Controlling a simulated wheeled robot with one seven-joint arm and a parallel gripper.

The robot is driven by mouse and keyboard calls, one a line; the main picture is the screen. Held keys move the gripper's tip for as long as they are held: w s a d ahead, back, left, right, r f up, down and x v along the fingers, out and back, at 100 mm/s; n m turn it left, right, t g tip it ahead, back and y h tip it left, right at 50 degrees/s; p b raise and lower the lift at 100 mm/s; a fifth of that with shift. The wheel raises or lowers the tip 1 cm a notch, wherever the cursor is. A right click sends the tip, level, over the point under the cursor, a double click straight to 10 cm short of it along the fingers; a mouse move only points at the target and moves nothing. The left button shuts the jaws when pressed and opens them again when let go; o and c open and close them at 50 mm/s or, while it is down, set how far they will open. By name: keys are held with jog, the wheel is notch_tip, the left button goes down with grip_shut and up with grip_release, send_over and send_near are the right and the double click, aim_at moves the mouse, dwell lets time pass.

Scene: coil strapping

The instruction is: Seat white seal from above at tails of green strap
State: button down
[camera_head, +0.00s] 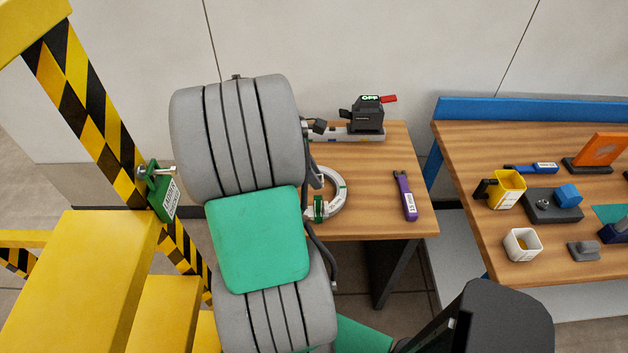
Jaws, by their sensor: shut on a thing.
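A white coil (340,201) lies on the left wooden table, its left part hidden behind my grey and green arm. A green strap (319,208) is around the near side of the coil. A small green mark also shows on the coil's right side. The tails of the green strap are too small to make out. I cannot pick out the white seal. My arm fills the middle of the view, and my gripper's fingertips are not visible, so I cannot see how they stand relative to the strap.
A black tool with a red lever (366,115) stands at the back of the left table, and a purple-handled tool (405,195) lies to its front right. A second table (455,150) at right holds several items.

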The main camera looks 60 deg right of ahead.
aim_at(315, 198)
jog(key=shift+r+p, duration=0.2)
jog(key=shift+p, duration=0.3)
jog(key=shift+f+b, duration=0.95)
jog(key=shift+f, duration=1.65)
jog(key=shift+r+p, duration=0.1)
jog(key=shift+p, duration=0.8)
jog(key=shift+f, duration=0.2)
jog(key=shift+f+b, duration=0.9)
jog(key=shift+f, duration=1.1)
jog(key=c, duration=1.1)
grip_release()
